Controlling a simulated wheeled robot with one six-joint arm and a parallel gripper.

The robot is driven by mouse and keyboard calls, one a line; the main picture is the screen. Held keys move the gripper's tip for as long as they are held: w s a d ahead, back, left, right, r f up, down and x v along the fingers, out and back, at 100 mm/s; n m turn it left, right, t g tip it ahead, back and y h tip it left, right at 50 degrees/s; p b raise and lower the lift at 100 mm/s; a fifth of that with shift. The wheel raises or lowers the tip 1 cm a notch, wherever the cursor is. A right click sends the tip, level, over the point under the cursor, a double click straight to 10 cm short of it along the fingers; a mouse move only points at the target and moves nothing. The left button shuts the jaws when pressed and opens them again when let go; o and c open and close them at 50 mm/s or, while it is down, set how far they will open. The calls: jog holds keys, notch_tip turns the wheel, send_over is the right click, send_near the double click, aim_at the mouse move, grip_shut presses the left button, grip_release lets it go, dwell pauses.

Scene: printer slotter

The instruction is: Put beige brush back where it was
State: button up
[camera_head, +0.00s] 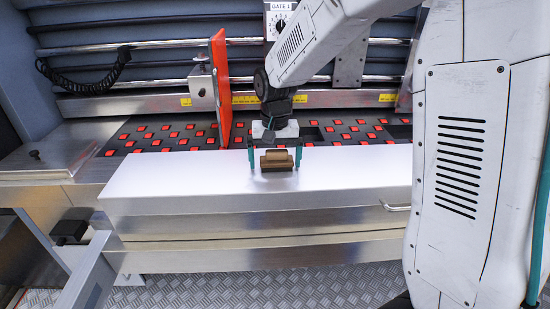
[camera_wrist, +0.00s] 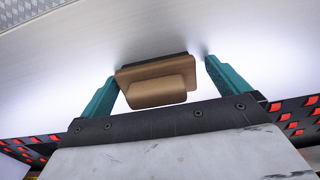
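The beige brush (camera_head: 277,160) is a small tan-brown block with a raised grip and a dark underside. It sits on the flat metal ledge in the head view. In the wrist view my gripper (camera_wrist: 157,82) also shows open. I cannot tell whether the fingertips touch the ledge.
The metal ledge (camera_head: 160,185) is bare around the brush. Behind it is a black bed with red squares (camera_head: 165,135). An upright orange panel (camera_head: 220,88) stands left of my gripper. Horizontal rails and a yellow-marked bar (camera_head: 150,102) run behind. A handle (camera_head: 394,207) sticks out at right.

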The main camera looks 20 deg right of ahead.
aim_at(275, 151)
jog(key=shift+r, duration=0.1)
notch_tip(275, 151, up, 12)
jog(key=s+d+n, duration=0.1)
jog(key=s, duration=1.4)
jog(key=s+d+n+t, duration=0.1)
jog(key=s+d+n, duration=0.1)
jog(key=s, duration=1.3)
jog(key=shift+f+n, duration=0.3)
jog(key=shift+f, duration=0.1)
